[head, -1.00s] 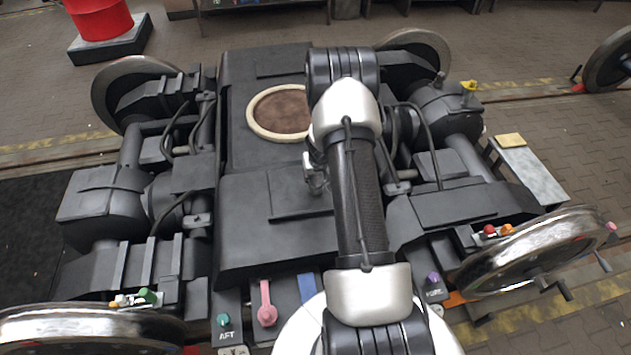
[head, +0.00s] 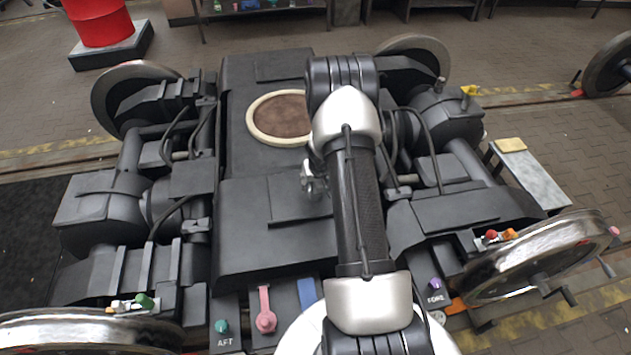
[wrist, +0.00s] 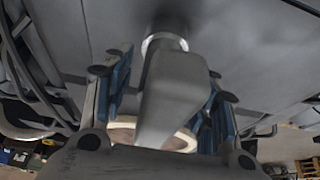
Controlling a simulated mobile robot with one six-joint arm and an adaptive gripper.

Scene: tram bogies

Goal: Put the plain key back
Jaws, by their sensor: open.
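A plain grey piece (wrist: 172,95), apparently the key, shows in the wrist view with a flat tapered body and a pale collar at its upper end. It lies between the blue-padded fingers of my gripper (wrist: 165,95), which stand apart on either side of it. I cannot tell whether either pad touches it. In the head view my gripper (head: 312,182) is mostly hidden behind my arm, over the middle of the dark bogie (head: 245,235). The key cannot be made out there.
A cream-rimmed round tray (head: 252,128) lies on the bogie top. Coloured handles, including a pink one (head: 265,318), line the near edge. Shiny wheels (head: 545,250) flank it. A side bench (head: 535,178) stands at right, and a red drum (head: 98,22) at back left.

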